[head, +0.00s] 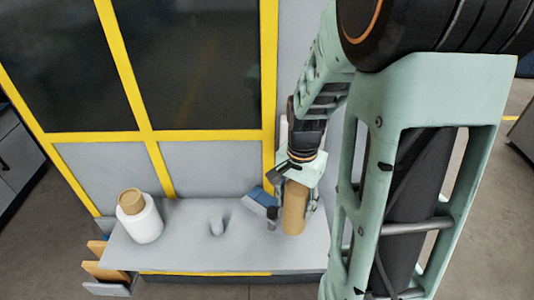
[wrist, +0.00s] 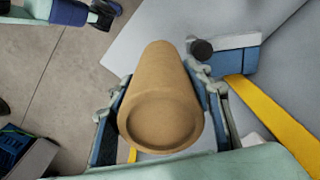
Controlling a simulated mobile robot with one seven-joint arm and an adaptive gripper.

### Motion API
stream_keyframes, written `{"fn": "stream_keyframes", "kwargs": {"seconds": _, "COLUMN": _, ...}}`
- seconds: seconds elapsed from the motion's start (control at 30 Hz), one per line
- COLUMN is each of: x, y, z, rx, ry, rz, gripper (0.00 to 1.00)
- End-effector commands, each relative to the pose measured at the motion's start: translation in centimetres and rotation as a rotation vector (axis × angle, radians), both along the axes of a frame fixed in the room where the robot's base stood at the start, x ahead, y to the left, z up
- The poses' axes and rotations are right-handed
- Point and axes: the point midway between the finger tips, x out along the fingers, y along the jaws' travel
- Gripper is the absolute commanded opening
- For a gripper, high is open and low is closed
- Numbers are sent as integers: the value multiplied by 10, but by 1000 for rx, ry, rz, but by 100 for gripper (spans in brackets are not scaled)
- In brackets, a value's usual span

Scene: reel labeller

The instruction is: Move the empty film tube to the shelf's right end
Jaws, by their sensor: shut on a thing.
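The brown cardboard film tube (head: 294,208) is upright in my gripper (head: 292,211), over the right end of the grey shelf (head: 190,255). My gripper is shut on the tube, one finger on each side. In the wrist view the tube (wrist: 162,90) points away from the camera between the fingers of my gripper (wrist: 160,92), its near end facing me. I cannot tell whether its lower end touches the shelf.
A white film roll (head: 141,222) with a brown core stands at the shelf's left end. A small grey peg (head: 217,226) rises mid-shelf. A blue and grey block (head: 262,196) sits close left of my gripper. A yellow-framed dark panel (head: 190,60) stands behind.

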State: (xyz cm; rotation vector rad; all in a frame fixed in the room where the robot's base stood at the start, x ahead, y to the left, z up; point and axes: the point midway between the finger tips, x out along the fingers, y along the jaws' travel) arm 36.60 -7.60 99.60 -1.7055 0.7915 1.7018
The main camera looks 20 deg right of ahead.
Motion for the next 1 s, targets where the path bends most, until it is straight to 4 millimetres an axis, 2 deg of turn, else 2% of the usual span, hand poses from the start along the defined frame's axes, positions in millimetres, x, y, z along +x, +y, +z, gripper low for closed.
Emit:
{"fn": "stream_keyframes", "kwargs": {"seconds": 0.03, "x": 5, "y": -4, "z": -19, "rx": 1, "ry": 3, "rz": -2, "gripper": 17}}
{"fn": "stream_keyframes", "kwargs": {"seconds": 0.2, "x": 22, "y": -15, "z": -40, "rx": 0, "ry": 3, "rz": 0, "gripper": 17}}
{"fn": "stream_keyframes", "kwargs": {"seconds": 0.47, "x": 32, "y": -21, "z": -51, "rx": 1, "ry": 2, "rz": 0, "gripper": 17}}
{"fn": "stream_keyframes", "kwargs": {"seconds": 0.77, "x": 36, "y": -24, "z": -86, "rx": 1, "ry": 3, "rz": 0, "gripper": 17}}
{"fn": "stream_keyframes", "kwargs": {"seconds": 1.0, "x": 36, "y": -23, "z": -85, "rx": 1, "ry": 2, "rz": 0, "gripper": 17}}
